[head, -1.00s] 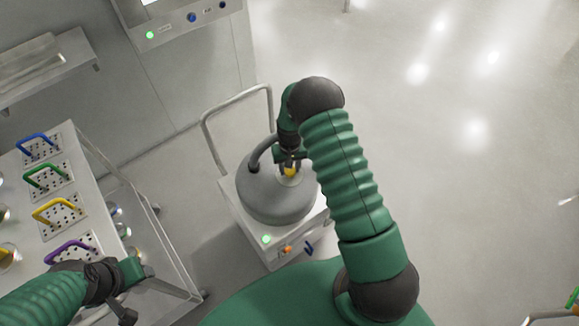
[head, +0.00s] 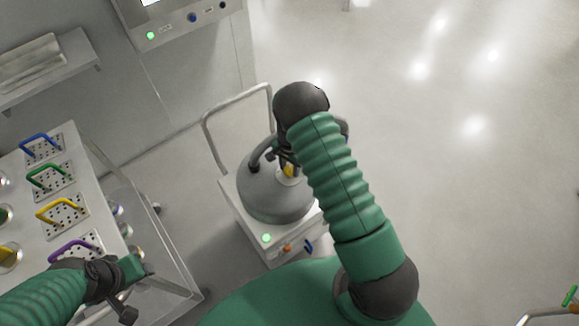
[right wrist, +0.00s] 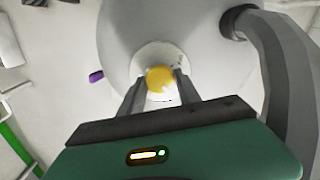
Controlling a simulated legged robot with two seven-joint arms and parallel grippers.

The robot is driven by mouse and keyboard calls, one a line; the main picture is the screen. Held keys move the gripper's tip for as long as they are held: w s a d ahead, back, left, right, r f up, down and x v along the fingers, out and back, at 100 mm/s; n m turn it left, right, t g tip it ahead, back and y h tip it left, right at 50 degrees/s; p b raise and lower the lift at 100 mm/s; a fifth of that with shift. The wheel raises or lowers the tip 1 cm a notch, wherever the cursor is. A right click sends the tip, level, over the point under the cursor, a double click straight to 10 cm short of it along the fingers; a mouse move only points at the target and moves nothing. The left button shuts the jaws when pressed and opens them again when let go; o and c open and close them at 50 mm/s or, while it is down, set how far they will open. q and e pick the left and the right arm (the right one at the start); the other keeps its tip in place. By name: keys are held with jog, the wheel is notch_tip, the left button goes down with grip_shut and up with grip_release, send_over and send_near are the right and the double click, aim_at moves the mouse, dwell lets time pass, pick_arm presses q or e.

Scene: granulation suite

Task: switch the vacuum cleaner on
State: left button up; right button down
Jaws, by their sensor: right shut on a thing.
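The vacuum cleaner is a grey dome (head: 268,196) on a white wheeled base (head: 258,228) with a push handle, in the middle of the head view. A yellow knob (head: 289,171) sits on a pale round plate on top of the dome; it also shows in the right wrist view (right wrist: 160,79). My right gripper (right wrist: 159,84) is shut on the yellow knob, a finger at each side. In the head view my right arm partly covers that hand. A green light (head: 266,238) glows on the base. My left gripper (head: 128,290) is by the purple handle; its jaw state is unclear.
A grey hose (head: 254,160) arches from the dome. An orange knob (head: 287,248) and blue lever (head: 309,246) are on the base's front. A steel cart (head: 100,190) with coloured handles stands at left, a wall panel (head: 185,20) behind.

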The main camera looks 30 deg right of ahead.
aim_at(289, 169)
jog(key=shift+w+r+m, duration=0.1)
jog(key=shift+w+m, duration=0.05)
jog(key=shift+m, duration=0.15)
jog(key=c, duration=0.9)
grip_release()
jog(key=shift+o, duration=0.2)
notch_tip(289, 169, up, 17)
jog(key=p, duration=0.1)
jog(key=shift+f, duration=0.2)
